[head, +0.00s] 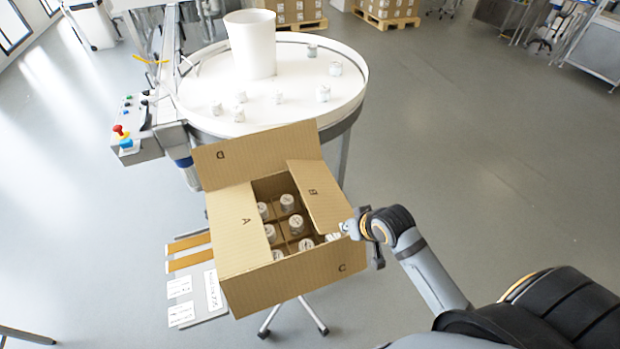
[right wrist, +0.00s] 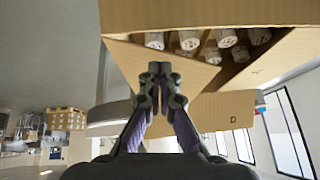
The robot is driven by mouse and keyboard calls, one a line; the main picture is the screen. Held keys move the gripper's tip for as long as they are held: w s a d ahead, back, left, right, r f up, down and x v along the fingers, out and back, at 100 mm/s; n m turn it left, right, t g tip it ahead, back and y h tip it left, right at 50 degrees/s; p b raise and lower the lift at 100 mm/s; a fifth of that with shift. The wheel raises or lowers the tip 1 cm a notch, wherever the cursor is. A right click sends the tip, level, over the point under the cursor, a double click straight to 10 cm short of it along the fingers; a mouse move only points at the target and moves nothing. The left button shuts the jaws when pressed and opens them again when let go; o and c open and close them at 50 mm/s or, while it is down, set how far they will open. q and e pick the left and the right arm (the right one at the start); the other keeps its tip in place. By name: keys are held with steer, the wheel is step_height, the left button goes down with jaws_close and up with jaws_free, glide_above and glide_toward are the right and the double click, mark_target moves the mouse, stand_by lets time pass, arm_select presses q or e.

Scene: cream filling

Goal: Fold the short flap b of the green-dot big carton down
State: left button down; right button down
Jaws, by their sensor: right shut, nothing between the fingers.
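The open carton (head: 232,262) holds several white-capped jars in a divider grid. Flap b (head: 326,205), marked B, is at the carton's right side and leans inward over part of the opening. Flaps A (head: 238,228), D (head: 240,158) and C (head: 300,278) are spread outward. No green dot shows. My right gripper (head: 349,228) is shut and empty at the outer side of flap b; I cannot tell whether it touches. In the right wrist view, my gripper's closed tips (right wrist: 160,70) are in front of a tan flap (right wrist: 195,73). My left gripper is not in view.
A round white table (head: 290,95) with a white tub (head: 250,45) and several small jars stands behind the carton. A control box (head: 135,130) is at the left. A side shelf with labels (head: 200,295) is left of the carton. Floor at the right is clear.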

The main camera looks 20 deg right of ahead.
steer(key=w+a+r+m+t+y, duration=0.1)
steer(key=w+r+t+y, duration=0.2)
steer(key=w+r, duration=0.65)
steer(key=p, duration=0.2)
glide_above(304, 190)
steer(key=s+d, duration=0.3)
step_height(304, 190, down, 5)
steer(key=shift+s+a+r, duration=0.15)
steer(key=shift+r, duration=0.05)
steer(key=f, duration=0.1)
steer(key=a+f, duration=0.1)
steer(key=f, duration=0.1)
steer(key=shift+w+a+f+p, duration=0.15)
steer(key=shift+w+f+p, duration=0.1)
steer(key=shift+p, duration=0.15)
steer(key=shift+a+f, duration=0.15)
steer(key=shift+f, duration=0.35)
steer(key=shift+f, duration=0.1)
